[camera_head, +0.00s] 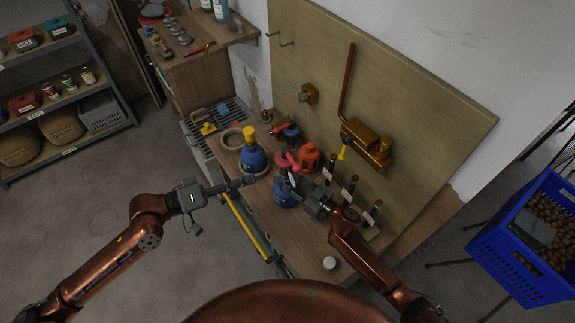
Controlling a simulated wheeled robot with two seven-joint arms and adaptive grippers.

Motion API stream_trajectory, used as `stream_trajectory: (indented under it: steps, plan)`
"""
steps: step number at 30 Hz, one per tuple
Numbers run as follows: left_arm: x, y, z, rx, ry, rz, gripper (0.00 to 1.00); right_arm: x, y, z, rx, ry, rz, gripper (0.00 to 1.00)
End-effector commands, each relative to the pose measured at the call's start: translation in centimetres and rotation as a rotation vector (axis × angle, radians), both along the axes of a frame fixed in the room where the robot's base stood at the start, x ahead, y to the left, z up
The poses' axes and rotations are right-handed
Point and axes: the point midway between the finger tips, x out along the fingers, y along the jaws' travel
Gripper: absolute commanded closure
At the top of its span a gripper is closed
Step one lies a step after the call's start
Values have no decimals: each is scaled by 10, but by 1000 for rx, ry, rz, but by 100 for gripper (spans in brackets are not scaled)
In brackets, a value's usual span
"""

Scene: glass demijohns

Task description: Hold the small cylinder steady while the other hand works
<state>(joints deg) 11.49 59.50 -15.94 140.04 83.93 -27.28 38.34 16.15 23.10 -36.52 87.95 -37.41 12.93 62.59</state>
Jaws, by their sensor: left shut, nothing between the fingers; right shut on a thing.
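A blue demijohn (283,197) stands on the wooden bench, partly hidden by my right gripper. My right gripper (288,182) is shut at the top of this demijohn. Its fingers hide what they hold, so I cannot tell whether it is the small cylinder. My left gripper (250,181) is shut and empty, a little left of the demijohn and apart from it. A short white cylinder (329,263) stands alone near the bench's front right; I cannot tell whether it is the task's cylinder. Another blue demijohn (253,157) with a yellow top stands behind my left gripper.
An orange vessel (309,158) and pink-red pieces (290,160) stand close behind my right gripper. Several dark labelled tubes (350,188) stand to its right. A backboard (385,85) with copper fittings (365,140) rises behind. The bench front (300,240) is mostly clear.

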Motion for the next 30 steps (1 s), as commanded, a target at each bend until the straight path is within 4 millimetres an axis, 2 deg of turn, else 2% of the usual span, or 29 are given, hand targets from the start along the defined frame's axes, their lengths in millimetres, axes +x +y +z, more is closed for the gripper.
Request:
stream_trajectory:
  steps: [2,3,11,22,30]
  plan:
    - [0,0,0,0,0,0,100,0,0,0,0,0,1,100]
    - [0,0,0,0,0,0,100,0,0,0,-1,-1,1,68]
    - [0,0,0,0,0,0,100,0,0,0,0,0,0,50]
    - [0,0,0,0,0,0,100,-4,-6,-1,-2,1,-1,50]
    - [0,0,0,0,0,0,100,-37,-42,-2,-2,3,-1,50]
